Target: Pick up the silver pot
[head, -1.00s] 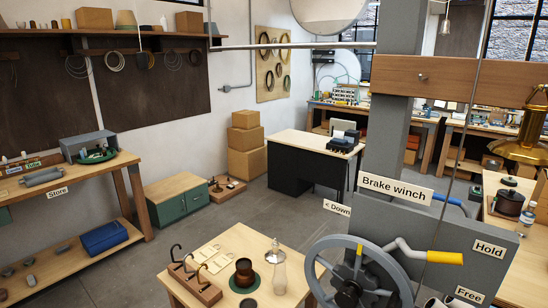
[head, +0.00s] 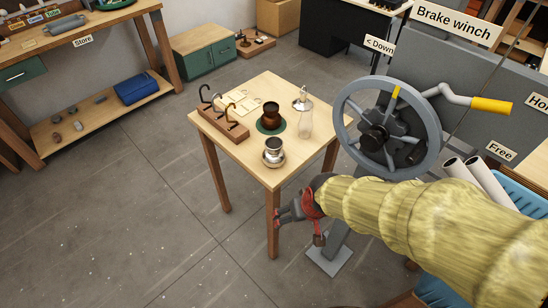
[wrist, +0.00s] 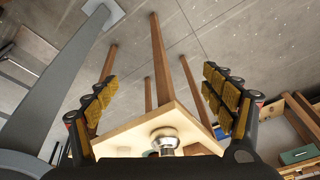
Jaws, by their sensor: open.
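A small silver pot (head: 274,152) stands on the near corner of a small wooden table (head: 222,143). It has a dark opening and a wide, shiny base. In the wrist view the silver pot (wrist: 165,141) shows near the bottom middle, partly cut off by my gripper's body. My gripper (head: 299,228), on a yellow-sleeved arm, is beside the table's near right edge, apart from the pot and lower in the picture. In the wrist view my gripper (wrist: 160,80) has its two padded fingers spread wide with nothing between them.
The brake winch wheel (head: 388,125) stands close on the right. The floor at left is clear.

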